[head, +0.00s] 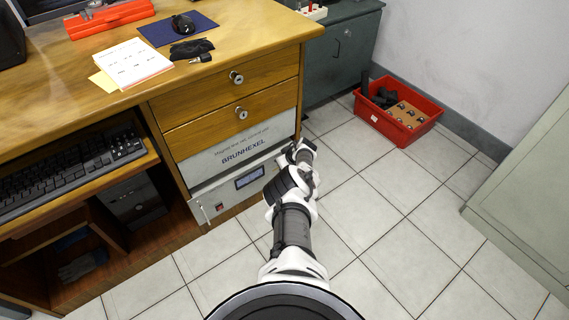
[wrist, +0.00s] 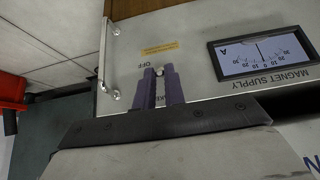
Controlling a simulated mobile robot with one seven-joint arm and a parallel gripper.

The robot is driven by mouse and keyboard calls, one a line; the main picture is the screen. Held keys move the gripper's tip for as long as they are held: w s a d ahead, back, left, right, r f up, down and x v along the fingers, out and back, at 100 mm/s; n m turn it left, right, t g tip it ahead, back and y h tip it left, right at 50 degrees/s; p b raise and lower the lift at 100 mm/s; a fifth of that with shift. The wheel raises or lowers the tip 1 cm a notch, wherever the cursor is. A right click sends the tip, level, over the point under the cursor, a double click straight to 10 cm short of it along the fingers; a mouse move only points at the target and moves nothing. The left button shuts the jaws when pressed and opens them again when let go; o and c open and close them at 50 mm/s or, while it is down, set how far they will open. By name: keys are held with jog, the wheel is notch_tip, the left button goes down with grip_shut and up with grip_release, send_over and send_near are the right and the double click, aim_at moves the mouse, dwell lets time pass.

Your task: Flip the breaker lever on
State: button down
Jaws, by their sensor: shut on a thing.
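The magnet supply panel (head: 225,192) is the grey unit low in the desk, under the BRUNHEXEL panel. It fills much of the wrist view (wrist: 210,85), upside down. My gripper (wrist: 159,74) is at the panel face, its two dark fingers close together. They are shut on the breaker lever (wrist: 159,71), of which only a small pale tip shows between the fingertips. The word OFF (wrist: 148,65) is printed just beyond the fingertips. Other lettering is mostly hidden behind the fingers. In the head view my gripper (head: 301,150) is at the panel's right end and hides the lever.
A meter display (wrist: 262,52) marked A and a metal handle (wrist: 109,58) flank the lever. A red crate (head: 421,128) stands on the floor to the right. A grey-green cabinet (head: 530,190) is farther right. Tiled floor (head: 400,220) between is clear.

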jog(key=shift+a, duration=0.1)
jog(key=c, duration=1.5)
grip_release()
jog(key=p+v, duration=1.3)
jog(key=p, duration=0.6)
jog(key=shift+s+d+r, duration=0.15)
jog(key=shift+d+r, duration=0.05)
jog(key=shift+r, duration=0.1)
